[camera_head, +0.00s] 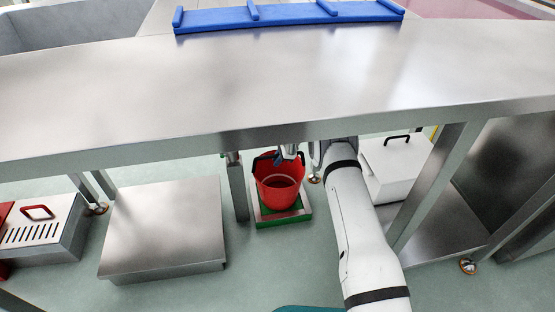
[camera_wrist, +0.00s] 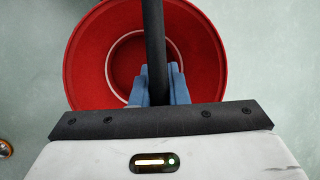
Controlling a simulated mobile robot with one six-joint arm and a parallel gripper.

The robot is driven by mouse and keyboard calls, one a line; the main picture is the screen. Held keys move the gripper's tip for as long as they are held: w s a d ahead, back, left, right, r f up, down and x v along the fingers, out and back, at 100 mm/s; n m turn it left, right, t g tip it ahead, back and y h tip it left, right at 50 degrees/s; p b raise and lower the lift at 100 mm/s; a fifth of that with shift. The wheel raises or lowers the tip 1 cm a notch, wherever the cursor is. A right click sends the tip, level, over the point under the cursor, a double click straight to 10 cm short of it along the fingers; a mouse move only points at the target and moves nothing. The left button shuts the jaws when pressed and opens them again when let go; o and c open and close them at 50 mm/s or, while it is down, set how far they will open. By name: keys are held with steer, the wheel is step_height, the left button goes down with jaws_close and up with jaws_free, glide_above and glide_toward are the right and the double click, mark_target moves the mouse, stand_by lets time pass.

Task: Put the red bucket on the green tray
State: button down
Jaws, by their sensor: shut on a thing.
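The red bucket (camera_head: 278,192) is under the steel table, seen from above with its mouth up. It also shows in the wrist view (camera_wrist: 203,60). My gripper (camera_head: 286,154) is shut on the bucket's black handle; in the wrist view its blue fingers (camera_wrist: 158,85) close around the dark handle bar. The green tray (camera_head: 283,223) shows below and around the bucket's lower part in the head view. I cannot tell whether the bucket touches it. The tray does not show in the wrist view.
The steel tabletop (camera_head: 250,85) overhangs close to my gripper, with a table leg (camera_head: 237,188) left of the bucket. A low steel platform (camera_head: 165,225) stands to the left. A white box with a black handle (camera_head: 395,170) stands right of my arm.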

steer(key=c, duration=1.3)
jaws_free()
steer(key=p+v, duration=0.3)
steer(key=v, duration=0.4)
steer(key=shift+d+r, duration=0.1)
steer(key=shift+r, duration=0.25)
